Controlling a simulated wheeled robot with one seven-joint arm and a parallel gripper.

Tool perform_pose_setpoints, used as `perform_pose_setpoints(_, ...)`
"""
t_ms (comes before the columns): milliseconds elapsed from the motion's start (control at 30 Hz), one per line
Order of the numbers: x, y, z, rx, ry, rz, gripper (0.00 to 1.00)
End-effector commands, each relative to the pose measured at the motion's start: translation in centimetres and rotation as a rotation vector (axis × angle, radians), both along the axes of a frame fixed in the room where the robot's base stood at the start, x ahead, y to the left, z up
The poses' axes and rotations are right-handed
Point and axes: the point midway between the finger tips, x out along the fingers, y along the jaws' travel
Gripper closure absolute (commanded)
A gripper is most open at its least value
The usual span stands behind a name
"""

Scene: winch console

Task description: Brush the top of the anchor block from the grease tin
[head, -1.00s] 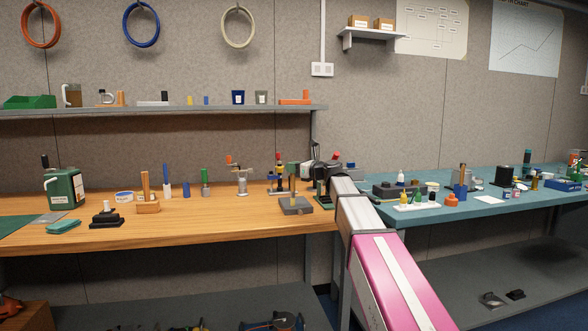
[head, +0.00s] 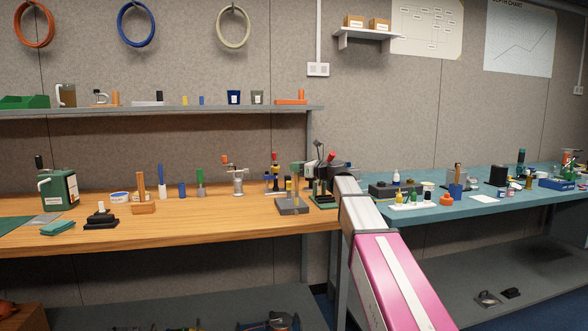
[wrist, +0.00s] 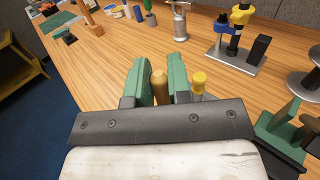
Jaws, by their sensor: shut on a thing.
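My gripper (head: 297,180) is over the right end of the wooden bench. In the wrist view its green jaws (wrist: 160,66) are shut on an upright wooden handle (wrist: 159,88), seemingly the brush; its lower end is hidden. A dark grey block (head: 292,207) with a small front knob, probably the anchor block, sits just below my gripper in the head view. I cannot tell whether the brush touches it. In the wrist view my gripper's body hides it. A round white and blue tin (head: 120,197), possibly the grease tin, stands farther left.
A yellow-capped piece (wrist: 199,82) stands close beside the right jaw. A stand with blue and yellow parts (wrist: 232,45) is behind, a dark spool (wrist: 306,82) to the right.

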Motion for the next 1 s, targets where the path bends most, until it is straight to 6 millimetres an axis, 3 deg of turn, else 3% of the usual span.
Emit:
perform_pose_setpoints(300,0.2,-0.7,-0.1,0.000,0.000,0.001,1.00)
perform_pose_setpoints(1000,-0.1,1.4,0.1,0.000,0.000,0.001,1.00)
